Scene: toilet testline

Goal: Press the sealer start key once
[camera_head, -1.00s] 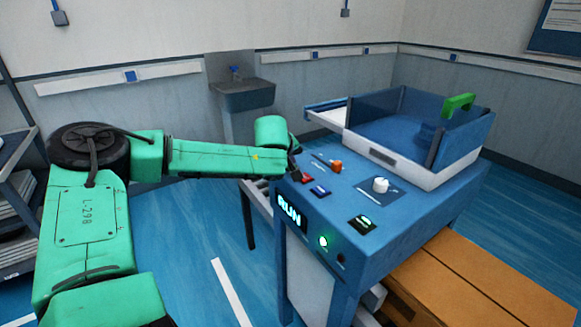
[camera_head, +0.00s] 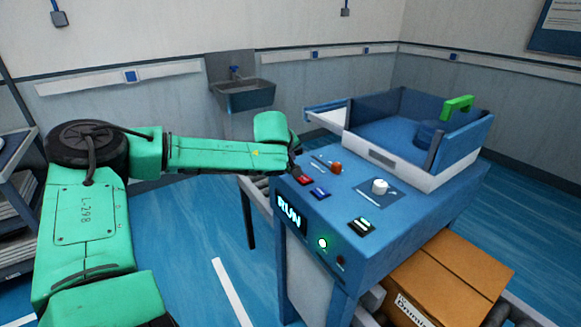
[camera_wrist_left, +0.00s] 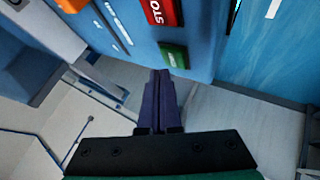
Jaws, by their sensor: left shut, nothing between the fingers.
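The blue sealer (camera_head: 400,232) stands right of centre in the head view, with a lit RUN display (camera_head: 289,213) and a lit green lamp (camera_head: 323,243). Its top carries a red key (camera_head: 305,180), lettered STO in the left wrist view (camera_wrist_left: 160,10). A green key (camera_wrist_left: 174,56) sits beside the red key in the wrist view; my gripper and arm hide it in the head view. My left gripper (camera_wrist_left: 160,78) is shut and empty, its fingertips close by the green key. I cannot tell whether they touch it. My right gripper is not in view.
An orange knob (camera_head: 337,168), a blue key (camera_head: 320,193) and a white dial (camera_head: 380,186) share the panel. A blue-walled tray (camera_head: 398,163) stands behind them. A carton (camera_head: 450,270) lies on rollers below right. A sink (camera_head: 244,95) hangs on the back wall.

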